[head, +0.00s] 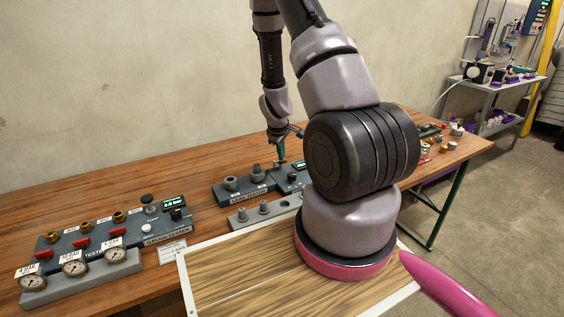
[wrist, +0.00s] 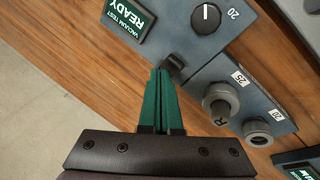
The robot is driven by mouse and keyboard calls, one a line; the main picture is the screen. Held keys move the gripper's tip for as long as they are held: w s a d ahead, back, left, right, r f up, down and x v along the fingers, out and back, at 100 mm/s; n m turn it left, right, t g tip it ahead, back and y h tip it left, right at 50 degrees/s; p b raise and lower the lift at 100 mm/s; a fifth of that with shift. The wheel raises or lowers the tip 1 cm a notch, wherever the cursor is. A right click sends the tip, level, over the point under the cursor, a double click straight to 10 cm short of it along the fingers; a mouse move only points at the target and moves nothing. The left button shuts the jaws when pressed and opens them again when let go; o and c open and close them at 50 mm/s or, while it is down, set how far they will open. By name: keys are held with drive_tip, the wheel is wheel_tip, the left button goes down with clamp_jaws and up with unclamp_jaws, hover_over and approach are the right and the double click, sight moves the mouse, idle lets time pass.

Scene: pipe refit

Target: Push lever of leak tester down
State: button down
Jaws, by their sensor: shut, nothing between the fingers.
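The leak tester (head: 226,197) is a blue-grey unit on the wooden bench, partly behind my arm in the head view. The wrist view shows its panel (wrist: 190,48) with a display reading "VACUUM TEST READY" (wrist: 127,18) and a black knob (wrist: 206,17). A small dark lever (wrist: 173,63) sits at the panel's edge. My gripper (wrist: 164,72) has green fingers, shut and empty, with the tips at the lever and partly covering it. I cannot tell whether they touch. In the head view my gripper (head: 281,150) points down over the tester.
Two grey ports, marked 25 (wrist: 220,100) and 20 (wrist: 257,131), stand beside the fingers. The gauge tester (head: 110,235) with several dials is at the left. A grey block with pegs (head: 262,212) lies in front of the leak tester. Bare bench (head: 195,180) lies between the testers.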

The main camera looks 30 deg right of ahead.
drive_tip(key=shift+s+f, duration=0.55)
drive_tip(key=shift+f, duration=0.35)
idle(0.8)
drive_tip(key=shift+w+r, duration=0.1)
idle(0.4)
drive_tip(key=shift+w+r, duration=0.35)
drive_tip(key=shift+r, duration=0.35)
drive_tip(key=shift+w+r, duration=0.35)
drive_tip(key=shift+r, duration=0.3)
drive_tip(key=shift+w+r, duration=0.4)
drive_tip(key=shift+r, duration=0.35)
drive_tip(key=shift+w+r, duration=0.4)
drive_tip(key=shift+r, duration=0.3)
drive_tip(key=shift+w+r, duration=0.4)
drive_tip(key=shift+r, duration=0.35)
